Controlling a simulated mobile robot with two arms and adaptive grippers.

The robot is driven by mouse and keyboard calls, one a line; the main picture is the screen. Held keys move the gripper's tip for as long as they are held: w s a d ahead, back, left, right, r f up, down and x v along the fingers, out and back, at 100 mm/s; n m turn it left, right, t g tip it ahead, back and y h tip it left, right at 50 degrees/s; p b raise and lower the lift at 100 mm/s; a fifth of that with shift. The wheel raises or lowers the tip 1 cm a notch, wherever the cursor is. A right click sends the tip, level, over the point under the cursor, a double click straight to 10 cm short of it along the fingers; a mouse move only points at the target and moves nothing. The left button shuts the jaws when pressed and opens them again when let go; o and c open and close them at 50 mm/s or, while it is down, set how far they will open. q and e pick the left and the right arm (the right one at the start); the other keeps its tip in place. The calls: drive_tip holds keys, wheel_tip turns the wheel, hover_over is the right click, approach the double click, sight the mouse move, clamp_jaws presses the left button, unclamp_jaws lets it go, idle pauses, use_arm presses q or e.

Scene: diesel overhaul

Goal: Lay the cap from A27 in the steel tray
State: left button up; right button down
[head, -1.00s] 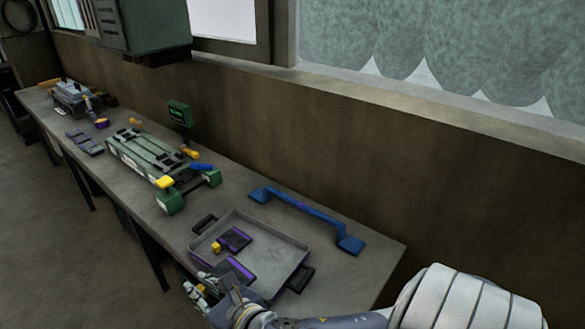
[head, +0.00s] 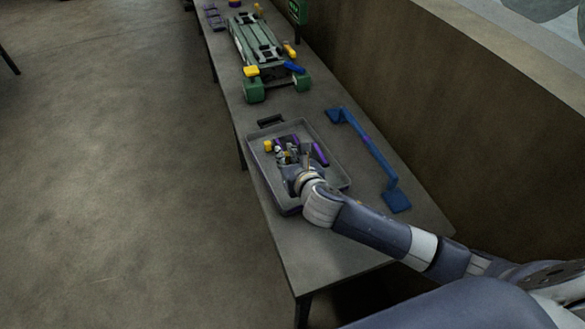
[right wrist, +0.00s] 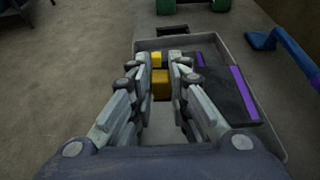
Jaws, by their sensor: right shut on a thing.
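The steel tray (head: 264,184) lies on the bench and holds dark pieces with purple strips (head: 320,154) and a small yellow cap (head: 268,146). My right gripper (head: 288,155) is over the tray. In the right wrist view its fingers (right wrist: 161,88) are shut on a yellow cap (right wrist: 161,84). The other yellow cap (right wrist: 156,58) shows beyond it, in the tray. I cannot tell whether the held cap touches the tray floor. No A27 label can be read. My left gripper is not in view.
A blue bar with two feet (head: 368,148) lies right of the tray, near the wall. A green engine block (head: 256,45) with yellow and blue pieces stands farther along the bench. The near end of the bench (head: 345,245) is clear.

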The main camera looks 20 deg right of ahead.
wheel_tip(320, 180, down, 5)
drive_tip(key=shift+s+d+r, duration=0.1)
drive_tip(key=shift+d, duration=0.05)
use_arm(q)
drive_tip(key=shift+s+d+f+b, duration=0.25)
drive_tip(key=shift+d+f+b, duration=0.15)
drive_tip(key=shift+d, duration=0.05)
use_arm(e)
drive_tip(key=shift+f, duration=2.2)
drive_tip(key=shift+f, duration=0.1)
drive_tip(key=c, duration=1.5)
unclamp_jaws()
drive_tip(key=shift+c, duration=0.2)
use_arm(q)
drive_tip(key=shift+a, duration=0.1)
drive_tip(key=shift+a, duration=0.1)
use_arm(e)
drive_tip(key=shift+s, duration=0.1)
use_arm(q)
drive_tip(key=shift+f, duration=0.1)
use_arm(e)
drive_tip(key=v, duration=1.2)
